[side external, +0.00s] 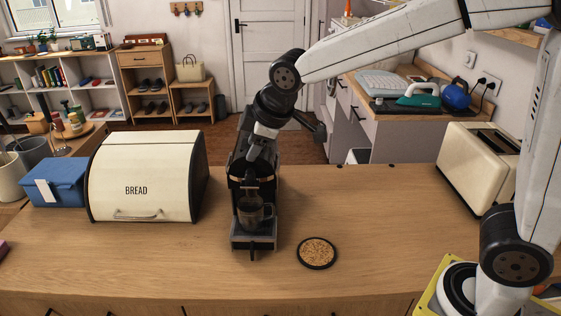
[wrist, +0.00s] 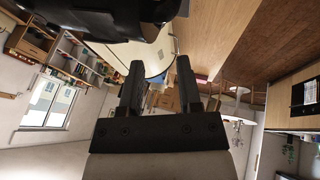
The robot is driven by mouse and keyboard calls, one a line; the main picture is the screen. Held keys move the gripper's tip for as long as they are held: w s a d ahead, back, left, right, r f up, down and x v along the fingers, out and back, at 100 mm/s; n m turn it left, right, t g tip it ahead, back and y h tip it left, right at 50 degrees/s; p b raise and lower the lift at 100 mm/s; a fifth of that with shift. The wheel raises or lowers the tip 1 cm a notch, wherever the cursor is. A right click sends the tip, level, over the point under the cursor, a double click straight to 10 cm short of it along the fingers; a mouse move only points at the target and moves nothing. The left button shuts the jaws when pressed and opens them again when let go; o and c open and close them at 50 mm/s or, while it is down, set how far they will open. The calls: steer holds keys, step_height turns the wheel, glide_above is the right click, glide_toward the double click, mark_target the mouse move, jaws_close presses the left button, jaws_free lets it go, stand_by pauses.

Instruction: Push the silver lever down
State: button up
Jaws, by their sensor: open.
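A dark coffee machine (side external: 237,178) stands upright on the wooden counter, with a dark cup (side external: 251,214) on its drip tray. In the wrist view, a large black shape, likely the machine (wrist: 95,18), fills the upper left. My gripper (side external: 258,150) is over the machine's top, close to it; I cannot tell whether they touch. In the wrist view my gripper (wrist: 158,72) has its two black fingers apart with nothing between them. I cannot clearly make out the silver lever; my wrist and gripper cover much of the machine's top.
A cream bread box (side external: 138,178) stands left of the machine, beside a blue box (side external: 58,182). A round cork coaster (side external: 317,252) lies to the right on the counter (side external: 380,230). A cream toaster (side external: 475,168) stands far right. The counter around the coaster is clear.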

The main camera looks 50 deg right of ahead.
steer(key=v, duration=0.6)
steer(key=shift+s, duration=0.1)
stand_by(0.3)
steer(key=s+d+f+m+g, duration=0.1)
steer(key=s+d+f+m, duration=0.2)
steer(key=f, duration=0.4)
steer(key=s+d+f+m+g, duration=0.1)
steer(key=s+d+f+m, duration=0.2)
steer(key=s+f, duration=0.2)
steer(key=s+d+f+m+g, duration=0.1)
steer(key=s+d+f+m, duration=0.1)
steer(key=f, duration=0.6)
steer(key=shift+s+d+f+m+h, duration=0.35)
steer(key=shift+s+m, duration=0.25)
steer(key=shift+s, duration=0.65)
steer(key=shift+c, duration=0.2)
